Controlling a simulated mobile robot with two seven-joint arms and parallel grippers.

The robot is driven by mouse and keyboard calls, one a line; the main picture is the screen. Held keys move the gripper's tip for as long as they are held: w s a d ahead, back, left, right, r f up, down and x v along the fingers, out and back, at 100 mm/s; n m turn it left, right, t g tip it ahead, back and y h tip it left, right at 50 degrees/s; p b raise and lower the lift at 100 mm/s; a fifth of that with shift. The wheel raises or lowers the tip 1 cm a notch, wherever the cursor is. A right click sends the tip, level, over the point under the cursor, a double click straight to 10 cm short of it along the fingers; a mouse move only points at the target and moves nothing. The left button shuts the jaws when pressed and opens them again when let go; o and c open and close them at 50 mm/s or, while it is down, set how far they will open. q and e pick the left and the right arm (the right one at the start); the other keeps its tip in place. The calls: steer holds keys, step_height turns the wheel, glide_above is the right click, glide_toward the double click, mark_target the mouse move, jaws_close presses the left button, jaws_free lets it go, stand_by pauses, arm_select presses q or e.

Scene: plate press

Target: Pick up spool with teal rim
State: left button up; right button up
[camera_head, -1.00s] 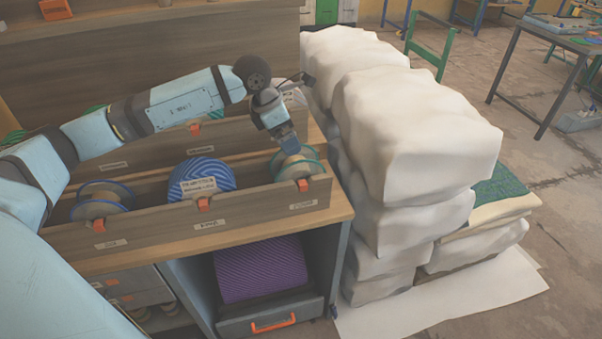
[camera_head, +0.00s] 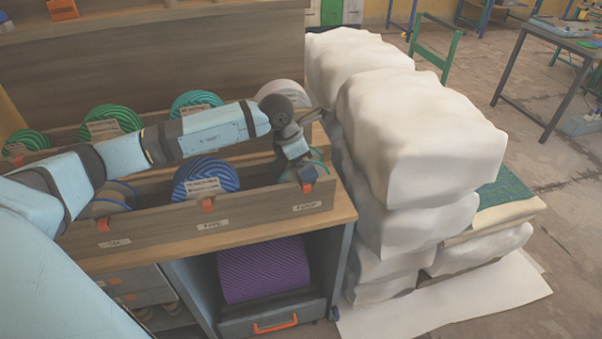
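The spool with the teal rim (camera_head: 318,158) is in the right compartment of the front wooden tray (camera_head: 255,207). Only part of its rim shows; my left gripper and wrist cover most of it. My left gripper (camera_head: 306,176) points down at the spool, over that compartment. Its fingers are small and overlap the spool, so I cannot tell whether they are open, shut or touching it. My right gripper is not in view.
A blue spool (camera_head: 205,174) sits in the tray's middle compartment, and a blue-rimmed spool (camera_head: 113,196) in the left one. Green spools (camera_head: 110,121) and a pale one (camera_head: 284,92) stand in the row behind. Tall white wrapped bales (camera_head: 420,130) rise close on the right.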

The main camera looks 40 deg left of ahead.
arm_select(q)
steer(key=c, duration=1.1)
steer(key=shift+c, duration=0.3)
steer(key=shift+r, duration=0.15)
